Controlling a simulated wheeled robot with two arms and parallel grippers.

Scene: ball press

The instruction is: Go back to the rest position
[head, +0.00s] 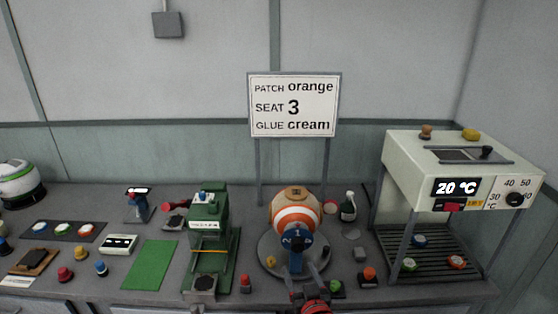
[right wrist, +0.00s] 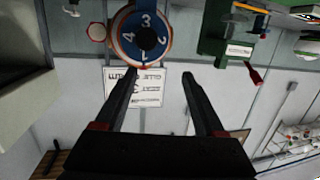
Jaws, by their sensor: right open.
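My right gripper (head: 306,279) comes up from the bottom edge of the head view, in front of the orange-and-white striped ball (head: 297,212). In the right wrist view its two dark fingers (right wrist: 161,76) are apart with nothing between them. The ball's round numbered face (right wrist: 143,38) lies beyond the fingertips in that view, apart from them as far as I can tell. In the head view the ball sits on a round grey base (head: 268,246), and the gripper hides part of that base. My left gripper is not in view.
A sign (head: 294,105) reads patch orange, seat 3, glue cream. A green press (head: 207,240) stands left of the ball. A cream heater (head: 440,165) showing 20 °C stands at right over a slatted rack (head: 430,246). A green mat (head: 151,265) and several small coloured knobs lie at left.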

